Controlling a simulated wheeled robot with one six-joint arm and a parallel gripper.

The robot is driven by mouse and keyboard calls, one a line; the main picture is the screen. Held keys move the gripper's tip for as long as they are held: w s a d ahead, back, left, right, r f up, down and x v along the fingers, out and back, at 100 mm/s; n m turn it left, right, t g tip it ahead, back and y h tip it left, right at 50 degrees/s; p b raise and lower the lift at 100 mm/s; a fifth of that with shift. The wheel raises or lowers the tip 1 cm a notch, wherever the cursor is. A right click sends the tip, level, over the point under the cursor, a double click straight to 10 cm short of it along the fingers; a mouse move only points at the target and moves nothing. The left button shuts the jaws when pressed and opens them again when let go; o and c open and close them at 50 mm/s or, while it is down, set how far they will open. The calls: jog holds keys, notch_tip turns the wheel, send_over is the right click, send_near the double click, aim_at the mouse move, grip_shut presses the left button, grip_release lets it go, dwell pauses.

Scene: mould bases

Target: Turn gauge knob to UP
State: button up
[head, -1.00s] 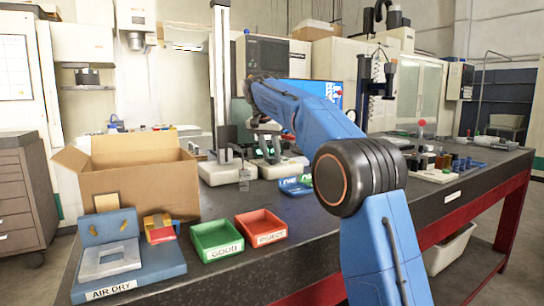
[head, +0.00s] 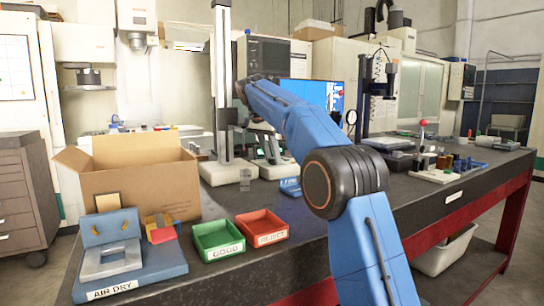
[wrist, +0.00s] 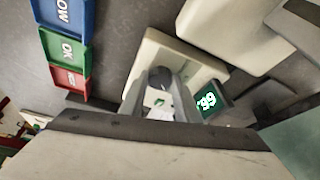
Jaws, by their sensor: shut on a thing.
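In the wrist view, my gripper (wrist: 157,108) is shut on the gauge knob (wrist: 158,98). Its pale fingers lie on either side of a small white face with a green mark. The direction of the mark is too small to tell. A dark rounded part (wrist: 160,77) shows just beyond the white face. A green display (wrist: 207,100) with pale digits sits right beside the fingers. A pale stand base (wrist: 188,54) lies under the gauge. In the head view my forearm hides most of the gauge and gripper.
A tall column stand (head: 222,90) rises left of my forearm. In the wrist view, blue (wrist: 65,14), green (wrist: 66,48) and red (wrist: 68,82) trays line the left. A green tray (head: 224,238), red tray (head: 263,228) and cardboard box (head: 130,180) stand nearer on the bench.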

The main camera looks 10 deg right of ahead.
jog(key=o, duration=1)
jog(key=shift+o, duration=0.2)
